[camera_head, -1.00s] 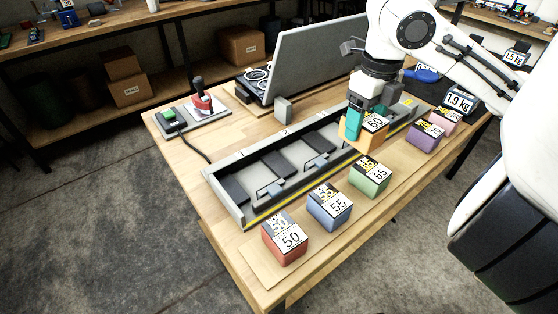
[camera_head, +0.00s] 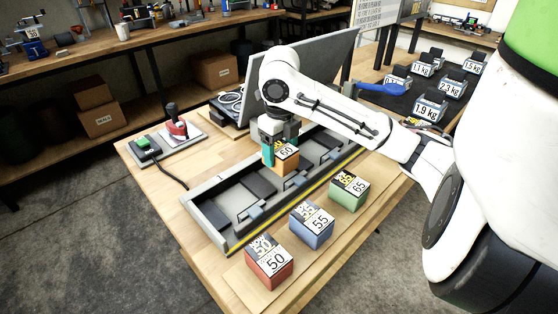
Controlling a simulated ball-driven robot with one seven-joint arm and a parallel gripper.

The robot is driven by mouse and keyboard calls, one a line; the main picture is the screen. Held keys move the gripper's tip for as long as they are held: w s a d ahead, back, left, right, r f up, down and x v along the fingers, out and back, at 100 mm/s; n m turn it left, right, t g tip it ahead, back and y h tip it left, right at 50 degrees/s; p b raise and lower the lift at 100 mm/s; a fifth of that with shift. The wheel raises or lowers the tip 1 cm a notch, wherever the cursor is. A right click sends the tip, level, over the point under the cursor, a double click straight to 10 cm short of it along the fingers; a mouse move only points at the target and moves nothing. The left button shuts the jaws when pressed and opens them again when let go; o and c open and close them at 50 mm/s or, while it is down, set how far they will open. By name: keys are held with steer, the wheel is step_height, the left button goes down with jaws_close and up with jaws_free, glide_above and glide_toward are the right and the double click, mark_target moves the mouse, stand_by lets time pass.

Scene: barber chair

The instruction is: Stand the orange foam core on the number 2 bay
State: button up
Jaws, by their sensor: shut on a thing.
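My gripper (camera_head: 281,148) is shut on the orange foam core (camera_head: 286,166), a block marked 60, with a teal finger along its left side. The core is upright over the middle of the long grey bay tray (camera_head: 207,214). I cannot tell whether its bottom touches the tray. The tray has several bays with dark pads (camera_head: 259,183) and small grey latch-like parts on its front side. The core and gripper hide part of the tray's back and middle. The bay numbers are not readable now.
Red 50 (camera_head: 268,263), blue 55 (camera_head: 312,225) and green 65 (camera_head: 349,190) blocks stand on a board in front of the tray. A joystick panel (camera_head: 178,138) is at back left. A grey screen (camera_head: 318,72) stands behind. Weights (camera_head: 430,104) stand at right.

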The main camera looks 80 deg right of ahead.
mark_target(279, 147)
steer(key=shift+w+f, duration=0.2)
steer(key=shift+f, duration=1.55)
steer(key=shift+f, duration=0.1)
steer(key=shift+f+b, duration=0.15)
steer(key=shift+b, duration=0.2)
steer(key=o, duration=1.1)
steer(key=shift+c, duration=0.2)
step_height(279, 147, up, 12)
steer(key=shift+r+p, duration=0.25)
steer(key=shift+p, duration=0.75)
